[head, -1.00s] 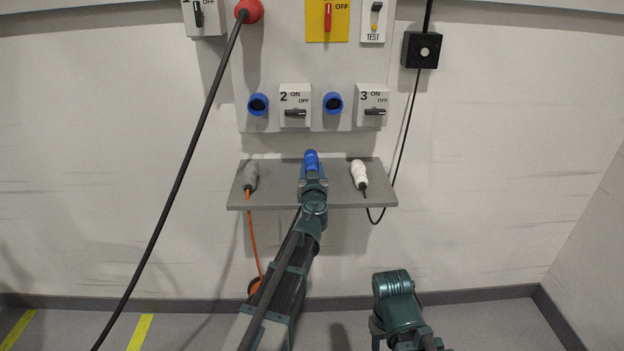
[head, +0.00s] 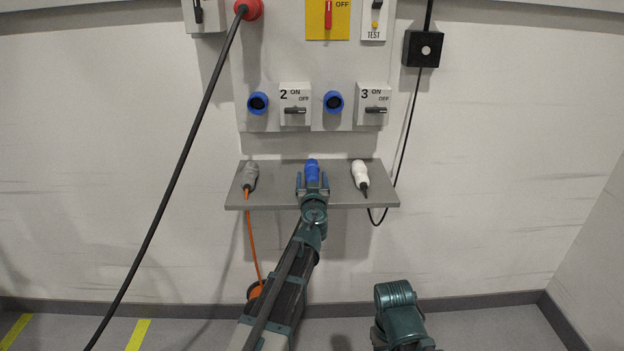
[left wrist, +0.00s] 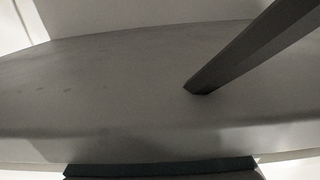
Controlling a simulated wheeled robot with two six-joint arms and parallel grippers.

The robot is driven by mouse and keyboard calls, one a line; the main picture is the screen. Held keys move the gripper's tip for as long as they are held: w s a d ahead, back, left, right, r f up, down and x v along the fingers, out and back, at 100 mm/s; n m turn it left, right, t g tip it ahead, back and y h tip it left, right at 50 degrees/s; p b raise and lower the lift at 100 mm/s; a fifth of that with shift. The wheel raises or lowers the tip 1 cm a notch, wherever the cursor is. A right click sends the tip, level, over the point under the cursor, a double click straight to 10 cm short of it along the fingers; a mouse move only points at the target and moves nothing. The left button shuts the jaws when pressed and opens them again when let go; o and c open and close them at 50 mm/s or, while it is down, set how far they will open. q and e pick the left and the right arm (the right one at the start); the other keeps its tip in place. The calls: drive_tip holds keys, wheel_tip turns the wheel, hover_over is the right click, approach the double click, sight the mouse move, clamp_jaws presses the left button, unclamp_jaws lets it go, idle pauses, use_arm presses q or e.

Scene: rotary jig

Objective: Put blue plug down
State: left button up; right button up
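The blue plug (head: 312,170) is at the middle of the grey shelf (head: 340,196) in the head view and looks to lie on it, pointing at the wall. My left gripper (head: 312,184) is at the plug's near end, its fingers apart on either side of it. Contact cannot be made out. The left wrist view shows bare shelf surface (left wrist: 110,85) with a dark bar across it; the plug does not show there. Part of my right arm is at the bottom right, its gripper out of view.
A grey plug (head: 250,176) with an orange cable lies at the shelf's left, a white plug (head: 360,174) at its right. Two blue sockets (head: 258,103) (head: 333,102) and switches are above. A black cable (head: 165,185) hangs from the red plug (head: 249,9) at left.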

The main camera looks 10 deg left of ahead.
use_arm(q)
drive_tip(key=shift+r, duration=0.15)
drive_tip(key=v, duration=1.2)
